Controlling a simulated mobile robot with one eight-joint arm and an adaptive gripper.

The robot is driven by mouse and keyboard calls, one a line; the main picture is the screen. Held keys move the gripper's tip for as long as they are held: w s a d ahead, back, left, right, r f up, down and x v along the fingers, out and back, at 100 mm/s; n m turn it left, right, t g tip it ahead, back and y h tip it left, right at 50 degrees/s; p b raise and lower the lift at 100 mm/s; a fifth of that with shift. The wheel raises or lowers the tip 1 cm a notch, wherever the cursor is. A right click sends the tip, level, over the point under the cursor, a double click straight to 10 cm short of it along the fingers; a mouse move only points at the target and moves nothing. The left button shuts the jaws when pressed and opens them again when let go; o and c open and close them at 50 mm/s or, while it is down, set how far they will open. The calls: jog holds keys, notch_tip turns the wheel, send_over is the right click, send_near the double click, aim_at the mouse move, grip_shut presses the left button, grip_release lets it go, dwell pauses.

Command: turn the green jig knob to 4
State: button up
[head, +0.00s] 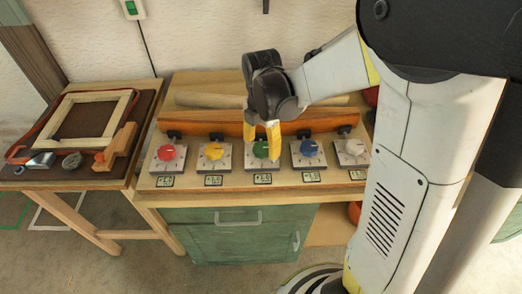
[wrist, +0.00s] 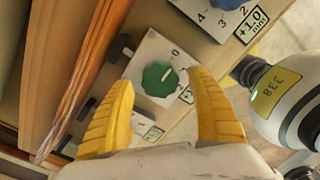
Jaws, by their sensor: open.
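The green knob (head: 260,150) sits on a pale square dial plate, the middle one in a row on the bench. In the wrist view the green knob (wrist: 158,79) lies between my fingertips, with a small light mark on its face towards the low digits; the exact number it points at is hard to tell. Part of its scale, with 0 near the top, shows on the plate (wrist: 150,48). My gripper (head: 261,147) is open, fingers pointing down at the green knob. In the wrist view a yellow finger of my gripper (wrist: 161,80) stands on each side of it. I cannot tell whether they touch it.
Red (head: 167,152), yellow (head: 214,151), blue (head: 309,148) and white (head: 352,147) knobs stand in the same row, with small labels in front. A curved orange-brown lath (head: 210,129) runs behind them. A side table with a wooden frame (head: 90,118) stands left.

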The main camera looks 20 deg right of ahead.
jog(key=shift+f, duration=0.7)
jog(key=c, duration=1.2)
